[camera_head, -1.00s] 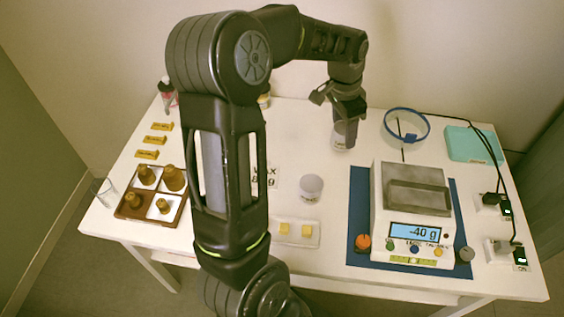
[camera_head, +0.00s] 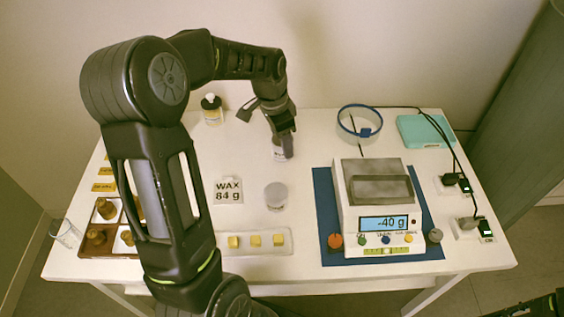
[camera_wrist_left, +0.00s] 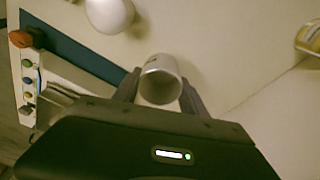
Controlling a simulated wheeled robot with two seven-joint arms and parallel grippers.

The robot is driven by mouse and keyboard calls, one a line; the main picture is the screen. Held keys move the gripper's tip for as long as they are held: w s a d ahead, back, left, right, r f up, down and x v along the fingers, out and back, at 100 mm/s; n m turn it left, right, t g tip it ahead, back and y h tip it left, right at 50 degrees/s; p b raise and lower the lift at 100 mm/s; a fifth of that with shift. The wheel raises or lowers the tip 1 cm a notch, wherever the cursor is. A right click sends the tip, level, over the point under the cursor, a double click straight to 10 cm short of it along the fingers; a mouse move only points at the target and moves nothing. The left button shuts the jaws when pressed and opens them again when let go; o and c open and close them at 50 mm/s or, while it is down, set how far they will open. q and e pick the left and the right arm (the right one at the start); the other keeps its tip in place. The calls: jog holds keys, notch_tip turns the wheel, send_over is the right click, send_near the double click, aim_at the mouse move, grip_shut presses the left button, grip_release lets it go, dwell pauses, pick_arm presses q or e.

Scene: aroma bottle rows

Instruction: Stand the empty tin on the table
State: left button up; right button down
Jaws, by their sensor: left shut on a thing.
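A small silver tin (camera_head: 279,154) is held in my left gripper (camera_head: 281,133) over the back middle of the table (camera_head: 320,130). In the left wrist view the tin (camera_wrist_left: 160,84) sits between both fingers of the left gripper (camera_wrist_left: 157,92), its open mouth towards the camera, and I see no contents. The tin is roughly upright and low over the tabletop; I cannot tell whether its base touches.
A pale cup (camera_head: 275,196) stands in front of the tin, beside a WAX 84 g card (camera_head: 228,190). A scale (camera_head: 380,222) reading -40 g sits on a blue mat (camera_head: 325,215) to the right.

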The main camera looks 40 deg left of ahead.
pick_arm(q)
jog(key=shift+f, duration=1.7)
jog(key=shift+f, duration=1.9)
jog(key=shift+f, duration=0.25)
jog(key=o, duration=1.3)
jog(key=shift+r, duration=0.1)
jog(key=shift+o, duration=0.2)
jog(key=r, duration=0.4)
jog(key=s+r, duration=0.1)
jog(key=r, duration=0.3)
jog(key=a+r, duration=0.1)
jog(key=r, duration=0.3)
jog(key=shift+s+r, duration=0.15)
jog(key=shift+s, duration=0.1)
